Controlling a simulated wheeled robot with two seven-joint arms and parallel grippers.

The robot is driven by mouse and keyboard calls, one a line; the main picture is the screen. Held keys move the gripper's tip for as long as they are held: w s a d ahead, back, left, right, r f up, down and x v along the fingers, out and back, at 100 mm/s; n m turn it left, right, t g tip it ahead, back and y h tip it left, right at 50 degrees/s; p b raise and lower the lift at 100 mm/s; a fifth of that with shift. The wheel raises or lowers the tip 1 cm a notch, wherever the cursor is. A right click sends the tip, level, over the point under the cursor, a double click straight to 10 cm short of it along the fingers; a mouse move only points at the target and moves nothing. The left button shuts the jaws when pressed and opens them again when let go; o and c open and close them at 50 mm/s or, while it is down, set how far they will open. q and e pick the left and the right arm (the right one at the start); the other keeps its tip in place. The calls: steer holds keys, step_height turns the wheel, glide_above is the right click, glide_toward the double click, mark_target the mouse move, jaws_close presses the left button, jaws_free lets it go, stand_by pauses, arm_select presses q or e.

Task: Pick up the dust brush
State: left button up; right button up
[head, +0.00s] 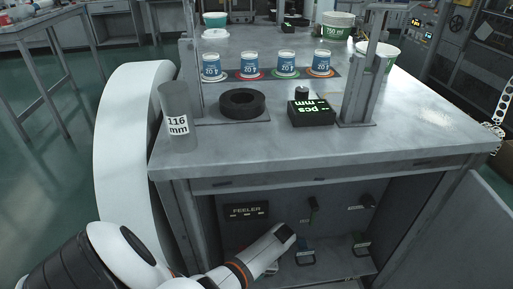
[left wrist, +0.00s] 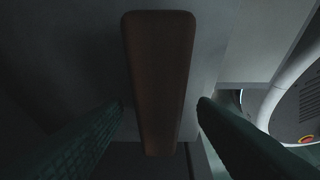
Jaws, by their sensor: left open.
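In the left wrist view a long brown wooden piece (left wrist: 160,75), which looks like the dust brush's handle, lies between the two dark green fingers of my left gripper (left wrist: 160,104). The fingers are open, with a gap on each side of the wood. The view is dark and I see no bristles. In the head view my left arm reaches down in front of the bench's open lower bay. Its gripper is mostly hidden there, and I cannot pick out the brush. My right gripper is not in view.
The bench top (head: 330,150) holds a clear cylinder (head: 176,118) marked 116 mm, a black ring (head: 242,103), a pcs display (head: 311,113) and several labelled cups. In the lower bay are a FEELER panel (head: 246,211) and several small hanging tools.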

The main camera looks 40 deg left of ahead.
arm_select(q)
steer(key=shift+s+a+f, duration=0.2)
steer(key=shift+s+f, duration=0.05)
steer(key=shift+f, duration=0.4)
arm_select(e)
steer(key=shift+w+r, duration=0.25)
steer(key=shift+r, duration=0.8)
arm_select(q)
steer(key=shift+f, duration=0.2)
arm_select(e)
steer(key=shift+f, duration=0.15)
arm_select(q)
steer(key=shift+c, duration=0.4)
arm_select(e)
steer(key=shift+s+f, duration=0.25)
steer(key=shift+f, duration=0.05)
arm_select(q)
steer(key=c, duration=0.9)
steer(key=shift+c, duration=0.5)
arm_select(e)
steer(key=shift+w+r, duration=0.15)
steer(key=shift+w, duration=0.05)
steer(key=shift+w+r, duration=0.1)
